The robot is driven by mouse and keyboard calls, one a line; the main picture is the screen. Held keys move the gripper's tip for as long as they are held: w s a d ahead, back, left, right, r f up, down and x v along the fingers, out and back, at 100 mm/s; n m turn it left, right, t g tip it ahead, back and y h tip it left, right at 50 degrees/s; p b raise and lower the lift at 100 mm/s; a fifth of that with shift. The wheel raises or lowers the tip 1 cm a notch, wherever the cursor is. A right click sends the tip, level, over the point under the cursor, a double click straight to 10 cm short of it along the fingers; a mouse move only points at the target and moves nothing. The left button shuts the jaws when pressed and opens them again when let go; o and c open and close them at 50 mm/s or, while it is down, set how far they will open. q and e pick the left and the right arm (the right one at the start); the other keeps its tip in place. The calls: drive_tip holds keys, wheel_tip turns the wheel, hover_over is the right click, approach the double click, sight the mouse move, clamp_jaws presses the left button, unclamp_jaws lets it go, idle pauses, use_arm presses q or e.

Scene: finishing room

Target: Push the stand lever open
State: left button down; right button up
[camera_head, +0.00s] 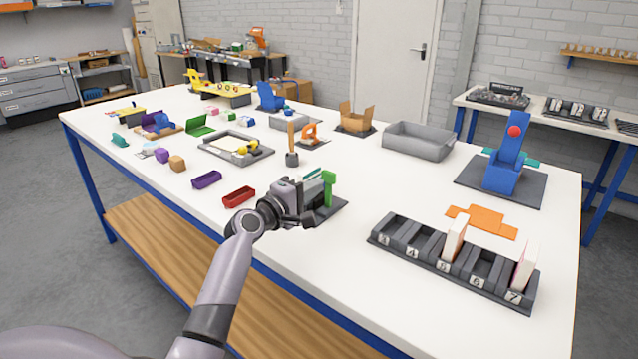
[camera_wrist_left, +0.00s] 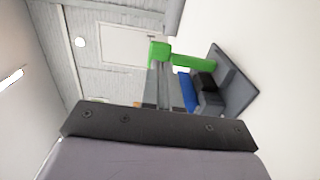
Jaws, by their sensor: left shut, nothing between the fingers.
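A green upright lever (camera_head: 328,188) with a sideways top stands on a small dark stand (camera_head: 334,212) near the table's front edge. My left gripper (camera_head: 305,204) is shut and empty, just left of the lever, and hides part of the stand. In the left wrist view, the green lever (camera_wrist_left: 190,61) shows just beyond my shut fingertips (camera_wrist_left: 160,72). The stand's grey base plate (camera_wrist_left: 236,82) is to the right, with a blue part and a black block on it. I cannot tell whether the fingers touch the lever. My right gripper is not in view.
A dark numbered rack (camera_head: 410,247) stands at the front right, with an orange flat piece (camera_head: 482,221) behind it. A red tray (camera_head: 238,197) lies left of my gripper. A blue stand with a red ball (camera_head: 507,165) is at the right. White table surface lies clear right of the lever.

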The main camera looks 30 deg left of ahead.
sight(329, 189)
use_arm(q)
drive_tip(key=shift+w+d, duration=0.1)
drive_tip(key=shift+w, duration=1.15)
drive_tip(key=shift+w, duration=0.1)
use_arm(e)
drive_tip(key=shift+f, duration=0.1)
